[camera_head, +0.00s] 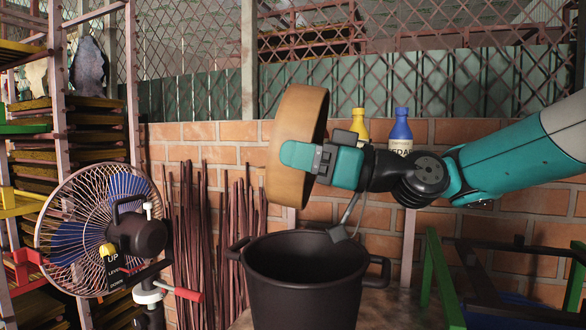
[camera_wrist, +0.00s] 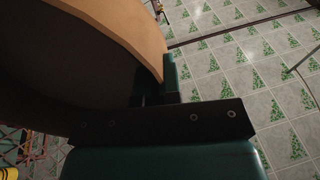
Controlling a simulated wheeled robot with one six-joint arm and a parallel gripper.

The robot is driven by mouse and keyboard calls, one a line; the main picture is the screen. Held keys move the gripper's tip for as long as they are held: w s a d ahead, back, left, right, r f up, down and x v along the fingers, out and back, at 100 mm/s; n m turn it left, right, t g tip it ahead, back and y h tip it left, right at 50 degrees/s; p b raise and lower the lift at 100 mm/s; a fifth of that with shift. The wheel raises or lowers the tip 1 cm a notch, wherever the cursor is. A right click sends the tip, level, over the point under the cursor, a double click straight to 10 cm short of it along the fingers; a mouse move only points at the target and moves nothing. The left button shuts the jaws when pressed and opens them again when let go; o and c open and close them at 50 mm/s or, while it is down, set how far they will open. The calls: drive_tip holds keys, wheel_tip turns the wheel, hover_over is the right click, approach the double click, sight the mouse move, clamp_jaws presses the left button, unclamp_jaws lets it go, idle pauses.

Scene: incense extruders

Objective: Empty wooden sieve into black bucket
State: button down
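The wooden sieve (camera_head: 298,125) is a round tan hoop, held up on its edge and tilted steeply, above the black bucket. My gripper (camera_head: 300,156) is shut on the sieve's rim. The wrist view shows the sieve's rim (camera_wrist: 115,25) and its dark face close up, with a gripper finger (camera_wrist: 171,78) against the rim. The black bucket (camera_head: 305,285) stands upright below, with a handle on each side. Its inside is dark, and I cannot tell what is in it. Whether anything is in the sieve is also not visible.
A fan (camera_head: 100,230) stands at left beside a shelf rack (camera_head: 60,100). Thin dark rods (camera_head: 215,235) lean on the brick wall (camera_head: 460,150). Yellow (camera_head: 360,125) and blue-topped (camera_head: 401,130) bottles stand behind my arm. A green frame (camera_head: 440,275) is at right.

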sight(271, 155)
drive_tip(key=shift+r, duration=0.2)
drive_tip(key=shift+a+r+h+p, duration=0.25)
drive_tip(key=shift+a+h+p, duration=0.1)
drive_tip(key=shift+p, duration=0.45)
drive_tip(key=a+h+p, duration=0.1)
drive_tip(key=p, duration=0.1)
drive_tip(key=a+h+p, duration=0.1)
drive_tip(key=h+p, duration=0.1)
drive_tip(key=w+a+g+h+p, duration=0.1)
drive_tip(key=a+p, duration=0.1)
drive_tip(key=p, duration=0.1)
drive_tip(key=shift+f, duration=0.4)
drive_tip(key=shift+w+a+f+h+p, duration=0.1)
drive_tip(key=shift+a+f+h+p, duration=0.2)
drive_tip(key=shift+f+h+p, duration=0.2)
drive_tip(key=shift+a+f+g+h+p, duration=0.25)
drive_tip(key=shift+a+g+h+p, duration=0.35)
drive_tip(key=shift+p, duration=0.65)
drive_tip(key=w+a+f+g+h+p, duration=0.15)
drive_tip(key=a+f+h+p, duration=0.25)
drive_tip(key=f+h+p, duration=1)
wheel_tip(271, 155, up, 8)
drive_tip(key=y+p, duration=0.1)
drive_tip(key=p, duration=0.4)
drive_tip(key=shift+s+g, duration=0.15)
drive_tip(key=shift+g, duration=0.3)
drive_tip(key=shift+r, duration=0.1)
